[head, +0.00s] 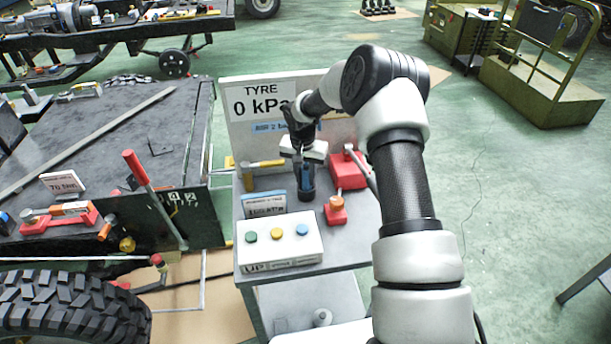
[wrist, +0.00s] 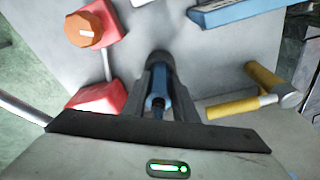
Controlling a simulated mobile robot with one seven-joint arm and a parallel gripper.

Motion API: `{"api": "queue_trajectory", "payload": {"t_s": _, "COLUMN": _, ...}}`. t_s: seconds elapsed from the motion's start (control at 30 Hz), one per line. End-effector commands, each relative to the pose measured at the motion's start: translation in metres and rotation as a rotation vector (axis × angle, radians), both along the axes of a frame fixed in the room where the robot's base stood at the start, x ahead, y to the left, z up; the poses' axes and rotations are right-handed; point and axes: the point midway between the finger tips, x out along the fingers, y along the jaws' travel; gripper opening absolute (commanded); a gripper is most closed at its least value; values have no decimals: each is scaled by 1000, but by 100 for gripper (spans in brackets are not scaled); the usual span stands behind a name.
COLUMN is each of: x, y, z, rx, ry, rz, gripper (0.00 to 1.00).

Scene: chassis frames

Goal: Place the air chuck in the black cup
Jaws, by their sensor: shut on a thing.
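My gripper (head: 305,163) points down over the grey cart top. It is shut on a slim blue piece with dark parts, seemingly the air chuck (head: 306,178); it also shows between the fingers in the wrist view (wrist: 157,92). The black cup (head: 307,193) stands on the cart directly below the gripper. In the head view the blue piece overlaps the cup, with its lower end hidden at or within the cup. In the wrist view a dark round form (wrist: 160,58) shows at the fingertips. I cannot tell how deep the piece sits.
A red block (head: 347,170) and a red base with an orange knob (head: 336,210) are right of the cup. A yellow-handled tool (head: 262,164) lies left. A blue-edged display (head: 265,204) and a white button box (head: 279,246) stand in front. The tyre sign (head: 250,128) rises behind.

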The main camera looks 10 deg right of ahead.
Motion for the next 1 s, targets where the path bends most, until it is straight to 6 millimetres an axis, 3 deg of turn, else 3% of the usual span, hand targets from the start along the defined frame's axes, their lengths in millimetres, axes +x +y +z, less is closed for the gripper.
{"api": "queue_trajectory", "payload": {"t_s": 0.73, "x": 1, "y": 0, "z": -10, "rx": 0, "ry": -2, "rz": -1, "gripper": 0}}
{"api": "queue_trajectory", "payload": {"t_s": 0.77, "x": 0, "y": 0, "z": -11, "rx": 0, "ry": -1, "rz": -1, "gripper": 29}}
{"api": "queue_trajectory", "payload": {"t_s": 0.8, "x": 0, "y": 0, "z": -11, "rx": 0, "ry": -1, "rz": -1, "gripper": 36}}
{"api": "queue_trajectory", "payload": {"t_s": 0.87, "x": 0, "y": 0, "z": -11, "rx": 1, "ry": -1, "rz": -1, "gripper": 44}}
{"api": "queue_trajectory", "payload": {"t_s": 1.0, "x": 0, "y": 0, "z": -11, "rx": 0, "ry": -1, "rz": -1, "gripper": 44}}
